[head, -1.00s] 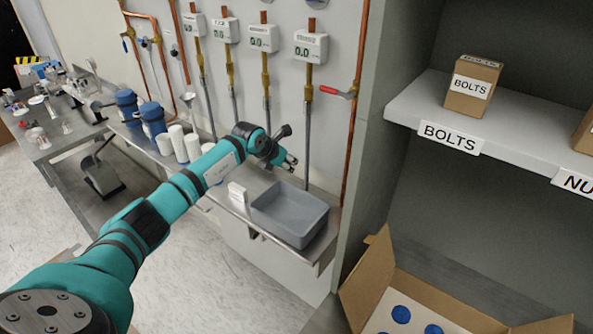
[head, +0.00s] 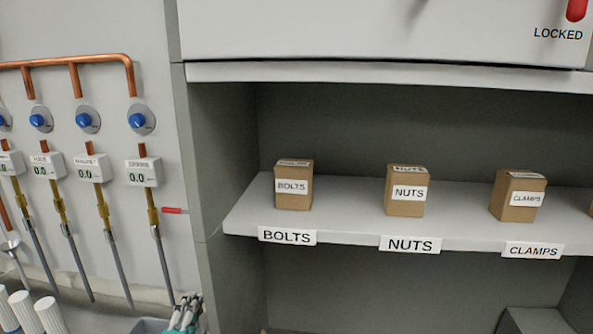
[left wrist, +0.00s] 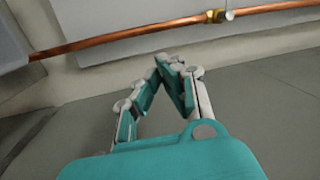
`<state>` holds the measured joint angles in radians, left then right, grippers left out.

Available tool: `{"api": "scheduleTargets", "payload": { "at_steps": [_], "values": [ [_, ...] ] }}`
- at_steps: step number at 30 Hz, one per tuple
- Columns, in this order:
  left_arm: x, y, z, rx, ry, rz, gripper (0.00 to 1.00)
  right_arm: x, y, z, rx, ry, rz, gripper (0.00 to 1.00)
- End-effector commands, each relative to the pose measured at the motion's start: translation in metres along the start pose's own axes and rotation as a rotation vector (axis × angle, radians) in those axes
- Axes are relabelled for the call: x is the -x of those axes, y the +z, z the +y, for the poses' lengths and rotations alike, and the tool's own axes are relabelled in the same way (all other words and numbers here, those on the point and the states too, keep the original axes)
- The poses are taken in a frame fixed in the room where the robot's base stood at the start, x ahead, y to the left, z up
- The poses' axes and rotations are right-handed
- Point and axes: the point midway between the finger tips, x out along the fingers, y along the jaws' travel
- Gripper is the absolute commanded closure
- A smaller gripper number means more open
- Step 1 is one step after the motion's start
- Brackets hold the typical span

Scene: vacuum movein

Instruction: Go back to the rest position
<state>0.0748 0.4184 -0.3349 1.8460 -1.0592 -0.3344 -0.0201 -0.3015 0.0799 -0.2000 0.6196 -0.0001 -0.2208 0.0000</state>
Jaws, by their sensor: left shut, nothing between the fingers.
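My left gripper (head: 187,304) shows at the bottom edge of the head view, in front of the cabinet's left side wall. Only its teal and white finger end is in the picture. In the left wrist view the gripper (left wrist: 171,66) is shut, with its fingertips together and nothing between them. Beyond it in that view are a grey surface and a copper pipe (left wrist: 110,36). My right gripper is in neither view.
A shelf (head: 345,226) holds small cardboard boxes of bolts (head: 294,187), nuts (head: 407,192) and clamps (head: 518,198). A grey bin (head: 150,327) shows just left of the gripper. Gauges with copper pipes (head: 75,60) and a red-handled valve (head: 174,211) are on the left wall.

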Motion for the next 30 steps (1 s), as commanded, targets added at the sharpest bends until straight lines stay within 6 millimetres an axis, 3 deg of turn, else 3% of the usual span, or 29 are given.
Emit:
{"api": "scheduleTargets", "payload": {
  "at_steps": [3, 6, 9, 12, 18, 26, 30],
  "values": [
    [0.062, 0.032, 0.034, 0.357, 0.137, -0.3, 1.0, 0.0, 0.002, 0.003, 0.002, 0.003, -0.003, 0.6],
    [0.125, 0.045, 0.072, 0.607, 0.307, -0.538, 1.0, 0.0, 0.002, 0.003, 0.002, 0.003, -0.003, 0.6],
    [0.181, 0.043, 0.1, 0.772, 0.469, -0.709, 1.0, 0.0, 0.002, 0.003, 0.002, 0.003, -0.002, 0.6],
    [0.225, 0.033, 0.117, 0.877, 0.6, -0.821, 1.0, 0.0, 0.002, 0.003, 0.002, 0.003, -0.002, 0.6],
    [0.291, 0.009, 0.131, 1.007, 0.809, -0.965, 1.0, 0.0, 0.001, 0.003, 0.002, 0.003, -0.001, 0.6],
    [0.36, -0.025, 0.13, 1.112, 1.045, -1.087, 1.0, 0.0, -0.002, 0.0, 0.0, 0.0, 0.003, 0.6],
    [0.358, -0.021, 0.166, 1.104, 1.061, -1.099, 1.0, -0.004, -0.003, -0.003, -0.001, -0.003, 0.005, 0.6]
  ]
}}
